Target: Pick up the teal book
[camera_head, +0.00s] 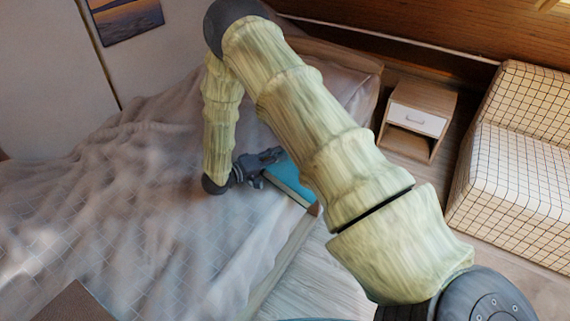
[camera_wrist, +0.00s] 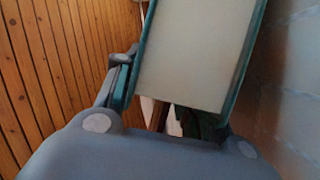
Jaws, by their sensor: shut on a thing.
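The teal book (camera_head: 288,181) is at the right edge of the bed in the head view, partly hidden behind my arm. My gripper (camera_head: 268,164) is at the left end of the book and shut on it. In the wrist view the book (camera_wrist: 192,50) shows its pale page block between teal cover edges, between the two fingers of my gripper (camera_wrist: 170,88). I cannot tell whether the book touches the bed or is held just above it.
The bed (camera_head: 130,210) with a rumpled grey cover fills the left. A small wooden nightstand (camera_head: 418,115) stands beyond my arm, with a checkered sofa (camera_head: 520,165) at the right. Bare wooden floor (camera_head: 325,275) lies beside the bed.

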